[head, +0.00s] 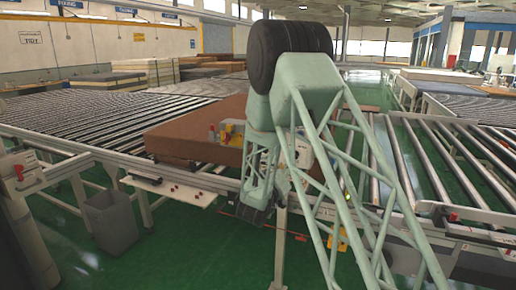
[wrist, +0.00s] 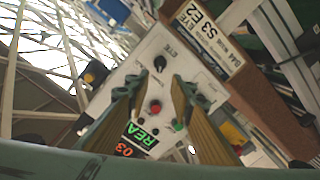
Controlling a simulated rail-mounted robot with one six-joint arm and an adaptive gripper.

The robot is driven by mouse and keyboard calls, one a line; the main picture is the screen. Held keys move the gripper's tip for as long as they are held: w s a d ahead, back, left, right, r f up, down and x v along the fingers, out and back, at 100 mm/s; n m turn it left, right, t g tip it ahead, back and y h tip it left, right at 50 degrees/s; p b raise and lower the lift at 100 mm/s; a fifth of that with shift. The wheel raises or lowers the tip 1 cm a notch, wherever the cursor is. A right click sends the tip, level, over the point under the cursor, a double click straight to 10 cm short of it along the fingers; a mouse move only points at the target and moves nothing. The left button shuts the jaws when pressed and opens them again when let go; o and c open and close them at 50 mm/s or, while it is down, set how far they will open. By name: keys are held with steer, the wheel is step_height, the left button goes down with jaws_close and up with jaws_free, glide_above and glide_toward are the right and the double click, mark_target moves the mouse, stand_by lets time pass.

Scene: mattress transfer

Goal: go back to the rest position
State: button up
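My gripper (wrist: 158,88) is open in the wrist view, with its two fingers apart. Between and beyond the fingers is a white control panel (wrist: 140,66) with a black knob, a red button, a green button and a lit display. I see nothing held between the fingers. In the head view my gripper (head: 254,207) hangs pointing down at the front edge of the conveyor, below my pale green arm. The arm hides part of the conveyor behind it. A brown mattress (head: 180,138) lies on the rollers to the left of the arm.
Roller conveyors extend left (head: 100,118) and right (head: 450,150). A grey bin (head: 110,222) stands on the green floor at front left. Stacked slabs (head: 150,70) lie at the back left. In the wrist view, a brown block with a white label (wrist: 212,30) is at upper right.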

steer(key=s+a+r+g+y, duration=0.2)
steer(key=s+r+y, duration=0.4)
steer(key=r, duration=0.5)
steer(key=s+r+g+y, duration=0.1)
steer(key=s+r+g, duration=0.15)
steer(key=s, duration=0.55)
steer(key=s+r+g+y, duration=0.1)
steer(key=s+r, duration=0.2)
steer(key=s, duration=0.5)
steer(key=s+d+g, duration=0.2)
steer(key=s, duration=1.4)
steer(key=s+d+m+g, duration=0.1)
steer(key=s+d+g, duration=0.1)
steer(key=s, duration=1.5)
steer(key=s+d+f+m+g, duration=0.1)
steer(key=s+d+g, duration=0.1)
steer(key=s, duration=1.4)
steer(key=shift+s+d+g+h, duration=0.15)
steer(key=shift+d+g+h, duration=0.25)
steer(key=shift+d, duration=0.45)
steer(key=shift+f, duration=0.1)
steer(key=shift+c, duration=0.7)
